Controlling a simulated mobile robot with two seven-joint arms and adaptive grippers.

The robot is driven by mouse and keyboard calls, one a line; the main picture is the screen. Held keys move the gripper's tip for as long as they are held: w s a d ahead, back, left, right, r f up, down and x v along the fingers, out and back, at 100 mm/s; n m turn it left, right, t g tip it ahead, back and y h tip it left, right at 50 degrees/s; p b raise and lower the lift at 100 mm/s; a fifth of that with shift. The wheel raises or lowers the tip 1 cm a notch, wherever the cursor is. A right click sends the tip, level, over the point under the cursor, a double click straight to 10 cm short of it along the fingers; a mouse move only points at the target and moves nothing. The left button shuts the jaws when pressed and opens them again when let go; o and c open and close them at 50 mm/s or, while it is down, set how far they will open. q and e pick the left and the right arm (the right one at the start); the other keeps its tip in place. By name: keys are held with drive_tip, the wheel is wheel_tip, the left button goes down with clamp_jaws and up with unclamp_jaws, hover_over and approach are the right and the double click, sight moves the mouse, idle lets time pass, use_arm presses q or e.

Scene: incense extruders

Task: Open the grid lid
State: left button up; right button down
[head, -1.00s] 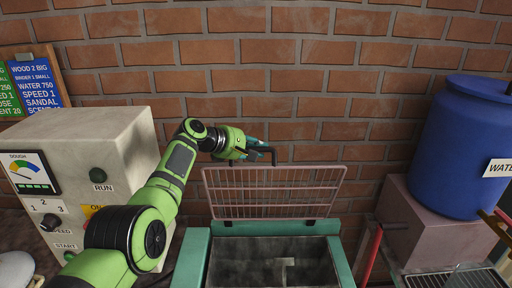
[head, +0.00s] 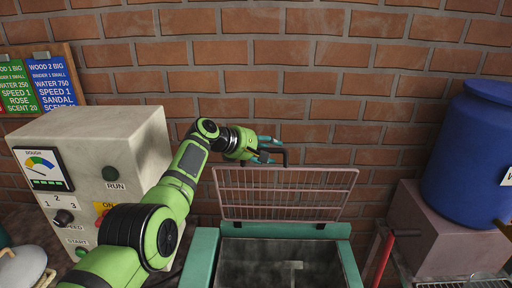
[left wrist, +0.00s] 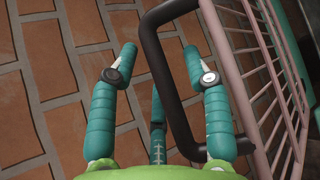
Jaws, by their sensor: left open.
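The pink grid lid (head: 285,196) stands raised and nearly upright at the back of the green-rimmed hopper (head: 205,250), hinged along its rear edge. The lid's bars also show at the right there (left wrist: 262,70). My right gripper is not in view.
A control box (head: 95,160) with dial and knobs stands left of the hopper. A blue barrel (head: 470,150) sits on a block at the right. A brick wall is close behind the lid.

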use_arm(q)
drive_tip(key=shift+s+a+r, duration=0.3)
drive_tip(key=shift+a+r, duration=0.05)
drive_tip(key=shift+a, duration=0.25)
drive_tip(key=shift+s+a+r, duration=0.25)
drive_tip(key=shift+s+a, duration=0.2)
drive_tip(key=shift+a, duration=0.05)
drive_tip(key=v, duration=0.9)
drive_tip(key=shift+s+d+f, duration=0.1)
